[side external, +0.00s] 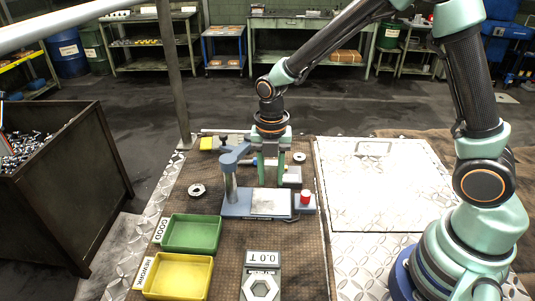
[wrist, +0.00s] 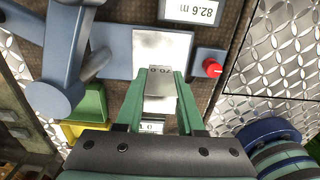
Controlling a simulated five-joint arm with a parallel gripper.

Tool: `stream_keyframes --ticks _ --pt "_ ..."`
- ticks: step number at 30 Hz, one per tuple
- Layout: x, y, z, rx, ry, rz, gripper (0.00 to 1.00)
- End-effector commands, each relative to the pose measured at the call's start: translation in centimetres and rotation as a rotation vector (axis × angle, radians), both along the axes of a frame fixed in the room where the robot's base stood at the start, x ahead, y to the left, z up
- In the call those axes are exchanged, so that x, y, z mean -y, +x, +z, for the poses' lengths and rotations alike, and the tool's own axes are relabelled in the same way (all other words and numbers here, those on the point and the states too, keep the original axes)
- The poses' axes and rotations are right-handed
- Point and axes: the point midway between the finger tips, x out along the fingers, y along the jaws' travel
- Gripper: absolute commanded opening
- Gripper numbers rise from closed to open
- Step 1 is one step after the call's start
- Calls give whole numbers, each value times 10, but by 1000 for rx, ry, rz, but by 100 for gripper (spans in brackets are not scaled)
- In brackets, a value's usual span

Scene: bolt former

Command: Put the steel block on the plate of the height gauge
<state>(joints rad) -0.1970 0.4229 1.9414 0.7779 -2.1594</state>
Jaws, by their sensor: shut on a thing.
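The height gauge (side external: 229,210) has a blue base, an upright column at its left, and a bright square steel plate (side external: 270,203). The plate also shows in the wrist view (wrist: 162,48), just beyond my fingertips. My gripper (side external: 271,182) points down over the far side of the gauge. In the wrist view my gripper (wrist: 156,80) is shut on the steel block (wrist: 160,90), which carries dark figures on its upper end. The block looks to overlap the plate's near edge in that view. Its height above the plate cannot be told. It is not clear in the side view.
The gauge's arm and column (wrist: 62,60) stand left of my fingers; a red knob (wrist: 212,67) is at right. A readout (wrist: 190,10) lies beyond the plate. The pale panel (side external: 375,185) is clear.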

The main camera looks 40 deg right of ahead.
Motion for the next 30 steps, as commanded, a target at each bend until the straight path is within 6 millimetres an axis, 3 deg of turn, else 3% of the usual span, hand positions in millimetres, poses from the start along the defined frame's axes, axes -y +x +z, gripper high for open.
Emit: stream_keyframes --ticks 12,26,27,28,30 --pt "0 0 -44 -1 0 0 0" --pt "0 0 -51 1 0 0 0" --pt "0 0 -50 1 1 0 52" --pt "0 0 -50 1 1 0 64" --pt "0 0 -50 1 1 0 67"
